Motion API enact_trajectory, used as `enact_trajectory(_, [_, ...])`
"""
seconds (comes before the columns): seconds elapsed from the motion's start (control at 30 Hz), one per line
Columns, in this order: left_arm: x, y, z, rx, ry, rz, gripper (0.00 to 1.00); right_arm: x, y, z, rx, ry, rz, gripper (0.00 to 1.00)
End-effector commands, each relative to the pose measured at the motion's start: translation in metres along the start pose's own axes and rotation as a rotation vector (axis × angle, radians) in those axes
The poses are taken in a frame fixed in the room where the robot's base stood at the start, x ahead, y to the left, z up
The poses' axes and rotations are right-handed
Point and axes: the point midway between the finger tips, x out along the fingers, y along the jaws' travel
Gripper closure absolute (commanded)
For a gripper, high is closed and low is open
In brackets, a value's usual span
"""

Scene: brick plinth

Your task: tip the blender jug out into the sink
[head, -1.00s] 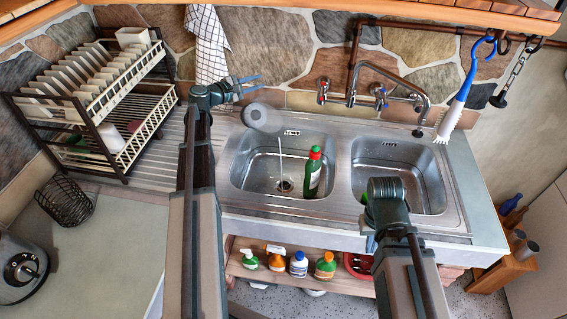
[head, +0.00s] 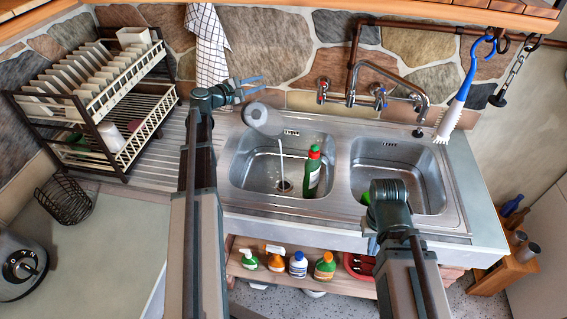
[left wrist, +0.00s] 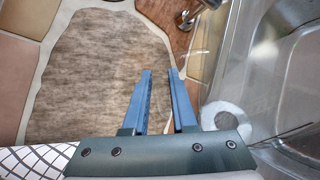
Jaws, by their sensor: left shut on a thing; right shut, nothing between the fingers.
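The blender jug (head: 262,119) is tipped over the back left of the left sink basin (head: 240,172), its round grey base end showing in the head view. A thin pale stream (head: 281,160) falls from it into the basin, near the drain. My left gripper (head: 256,85) is behind and above the jug, its blue fingers closed on it; the exact grip is hard to see. In the left wrist view the clear jug wall (left wrist: 270,75) fills the right side beside the fingers (left wrist: 160,75). My right gripper (head: 371,244) is mostly hidden behind its own arm, shut and empty.
A green bottle (head: 313,172) with a red cap stands in the left basin. The tap (head: 390,85) and a hanging brush (head: 457,105) are to the right. A dish rack (head: 95,100) stands left, a checked towel (head: 209,45) hangs behind my left arm. The right basin (head: 410,165) is mostly clear.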

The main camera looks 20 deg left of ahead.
Motion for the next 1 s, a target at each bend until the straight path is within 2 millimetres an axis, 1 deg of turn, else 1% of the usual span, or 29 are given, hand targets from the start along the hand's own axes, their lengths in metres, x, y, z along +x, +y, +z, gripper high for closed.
enact_trajectory(1.0, [-0.0069,-0.0031,-0.0004,0.056,-0.002,0.026,1.0,0.0069,-0.0007,-0.0005,0.0,0.0,0.0,1.0])
